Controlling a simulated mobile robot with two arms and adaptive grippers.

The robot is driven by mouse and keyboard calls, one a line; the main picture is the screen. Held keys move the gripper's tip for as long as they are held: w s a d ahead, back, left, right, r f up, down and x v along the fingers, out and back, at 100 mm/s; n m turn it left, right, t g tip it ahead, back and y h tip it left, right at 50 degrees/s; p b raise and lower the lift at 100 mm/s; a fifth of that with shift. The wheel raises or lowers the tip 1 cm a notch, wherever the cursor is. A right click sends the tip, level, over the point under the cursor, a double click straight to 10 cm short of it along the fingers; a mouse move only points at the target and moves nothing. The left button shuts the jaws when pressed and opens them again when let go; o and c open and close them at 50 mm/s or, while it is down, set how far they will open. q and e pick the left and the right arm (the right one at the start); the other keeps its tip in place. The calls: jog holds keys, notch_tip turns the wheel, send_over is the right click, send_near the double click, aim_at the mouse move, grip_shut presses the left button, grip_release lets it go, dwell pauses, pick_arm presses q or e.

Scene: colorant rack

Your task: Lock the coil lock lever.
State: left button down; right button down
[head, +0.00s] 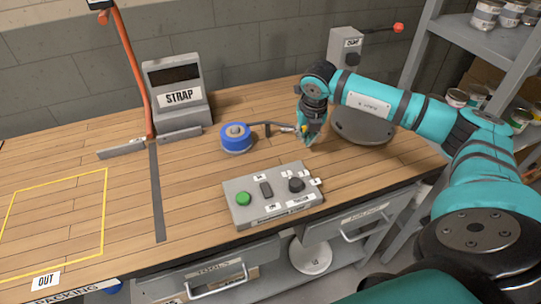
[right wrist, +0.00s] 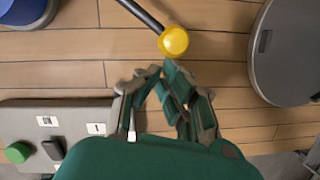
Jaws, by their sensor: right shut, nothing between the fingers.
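The coil lock lever is a dark rod with a yellow knob. In the head view its rod (head: 270,124) runs to the right from beside the blue coil (head: 236,140), and the knob is partly hidden by my right gripper. In the right wrist view the yellow knob (right wrist: 173,41) shows clearly at the rod's end, and part of the blue coil (right wrist: 22,10) is at the top left. My right gripper (head: 308,143) is shut and empty. Its fingertips (right wrist: 160,70) are close to the knob; I cannot tell whether they touch it. My left gripper is not in view.
A grey control box (head: 270,211) with a green button stands at the bench's front edge. A round grey plate (head: 362,127) lies behind my right arm. The STRAP unit (head: 178,124) and CLAMP box (head: 346,43) stand at the back. Bare bench lies inside the yellow outline (head: 105,215).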

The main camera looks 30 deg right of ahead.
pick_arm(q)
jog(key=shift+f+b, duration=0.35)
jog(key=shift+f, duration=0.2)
pick_arm(e)
jog(key=shift+w+d, duration=0.35)
jog(key=shift+d, duration=0.3)
